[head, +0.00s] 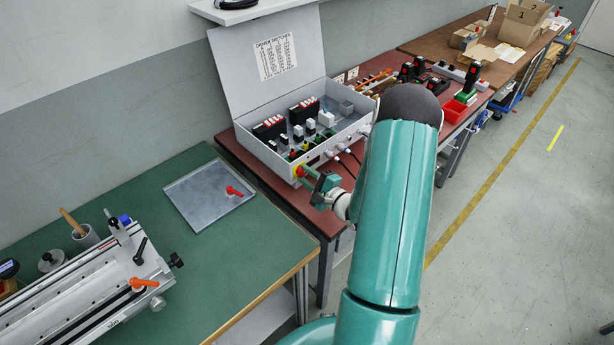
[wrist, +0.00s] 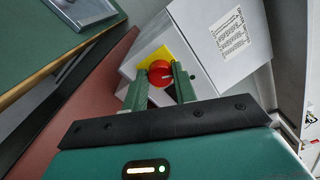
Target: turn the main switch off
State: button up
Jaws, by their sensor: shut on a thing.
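The main switch is a red rotary knob (wrist: 160,72) on a yellow plate (wrist: 152,58), on the end wall of the grey control box (head: 262,150). In the wrist view my gripper (wrist: 160,78) has its two green fingers on either side of the red knob, shut on it. In the head view my gripper (head: 309,175) is at the box's near corner, where a bit of the yellow plate (head: 299,171) shows. The fingers hide part of the knob, and I cannot read its markings.
The box lid (head: 268,58) stands open with a label sheet. A green bench (head: 230,235) with a metal plate (head: 190,200) and a clamp rail lies at the left. The floor at right is clear.

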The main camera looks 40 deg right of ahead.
jog(key=n, duration=0.5)
jog(key=shift+a, duration=0.1)
dwell(0.4)
jog(key=o, duration=1)
jog(key=shift+c, duration=0.2)
jog(key=s, duration=0.4)
jog(key=s+d, duration=0.1)
jog(key=s, duration=0.4)
jog(key=s+d, duration=0.1)
jog(key=s, duration=0.3)
jog(key=shift+s, duration=0.35)
